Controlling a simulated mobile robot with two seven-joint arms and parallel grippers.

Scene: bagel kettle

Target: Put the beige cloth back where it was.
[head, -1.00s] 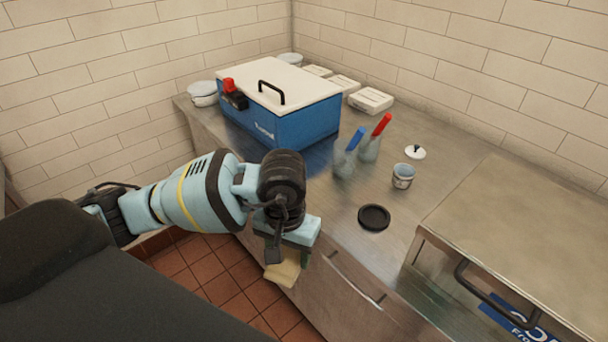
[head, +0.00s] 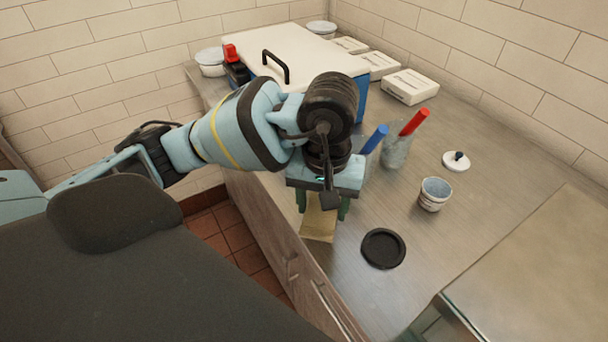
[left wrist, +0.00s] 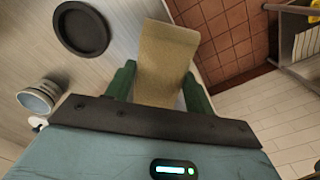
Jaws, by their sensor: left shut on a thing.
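The beige cloth (head: 318,222) hangs below my left gripper (head: 322,205) at the counter's front edge in the head view. The left gripper's green fingers are shut on the cloth. In the left wrist view the cloth (left wrist: 166,60) extends out between the fingers (left wrist: 158,90), over the border of counter and tiled floor. I cannot tell whether its lower end touches the counter. My right gripper is not in view.
On the counter (head: 345,290), a black round lid (head: 383,248) lies just right of the cloth. A small cup (head: 434,194), a white lid (head: 456,160) and a red-topped bottle (head: 402,140) stand farther right. The blue box with white top (head: 310,55) is behind my gripper.

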